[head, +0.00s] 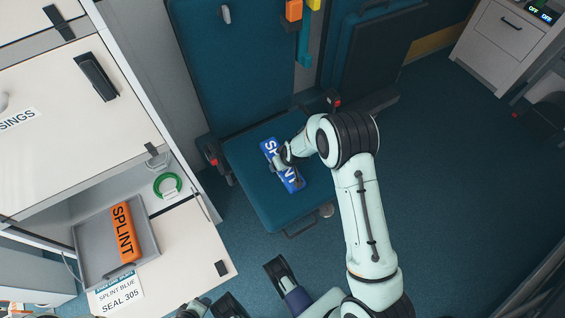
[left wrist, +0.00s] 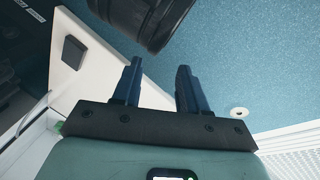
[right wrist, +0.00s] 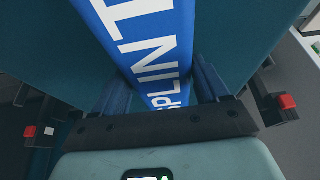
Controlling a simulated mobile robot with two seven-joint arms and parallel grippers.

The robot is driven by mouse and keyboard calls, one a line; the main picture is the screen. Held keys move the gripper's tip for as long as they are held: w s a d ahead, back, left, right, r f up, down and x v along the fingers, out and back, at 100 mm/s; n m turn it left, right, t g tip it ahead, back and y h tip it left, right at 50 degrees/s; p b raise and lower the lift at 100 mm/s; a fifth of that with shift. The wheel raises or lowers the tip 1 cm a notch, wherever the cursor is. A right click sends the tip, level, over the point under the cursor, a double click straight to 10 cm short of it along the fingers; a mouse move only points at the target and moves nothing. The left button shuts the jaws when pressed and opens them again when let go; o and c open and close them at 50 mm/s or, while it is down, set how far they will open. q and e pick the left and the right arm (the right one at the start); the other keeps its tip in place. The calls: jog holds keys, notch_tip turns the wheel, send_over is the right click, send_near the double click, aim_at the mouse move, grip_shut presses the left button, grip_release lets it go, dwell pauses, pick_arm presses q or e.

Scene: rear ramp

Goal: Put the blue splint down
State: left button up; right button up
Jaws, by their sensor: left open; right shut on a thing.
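The blue splint (head: 291,180) with white lettering is at the teal fold-down seat (head: 254,198) in the head view. My right gripper (head: 284,158) is shut on the blue splint. In the right wrist view the splint (right wrist: 150,45) runs between the two fingers and up out of the frame. I cannot tell whether the splint rests on the seat or is just above it. My left gripper (left wrist: 154,85) is open and empty in the left wrist view, over the floor beside a pale panel; its fingers are not clear in the head view.
At the left, an open compartment holds a grey tray (head: 88,262) with an orange splint (head: 122,232) and a green ring (head: 167,185). A label (head: 118,290) reads "SPLINT BLUE SEAL 305". The blue floor (head: 455,190) at the right is clear. A drawer cabinet (head: 505,45) stands at the back right.

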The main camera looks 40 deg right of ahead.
jog(key=shift+f, duration=0.1)
jog(key=o, duration=1.1)
pick_arm(q)
jog(key=shift+w, duration=0.1)
pick_arm(e)
jog(key=shift+r, duration=0.4)
pick_arm(q)
jog(key=s+d+r+g+h+p, duration=0.1)
jog(key=s+d+r+g+p, duration=0.1)
jog(key=s+d+r+p, duration=0.1)
jog(key=s+r+p, duration=0.1)
jog(key=s+r, duration=0.1)
jog(key=s, duration=0.1)
jog(key=shift+s+m, duration=0.3)
pick_arm(e)
jog(key=v, duration=1.1)
jog(key=shift+s+r, duration=0.2)
jog(key=shift+s, duration=0.05)
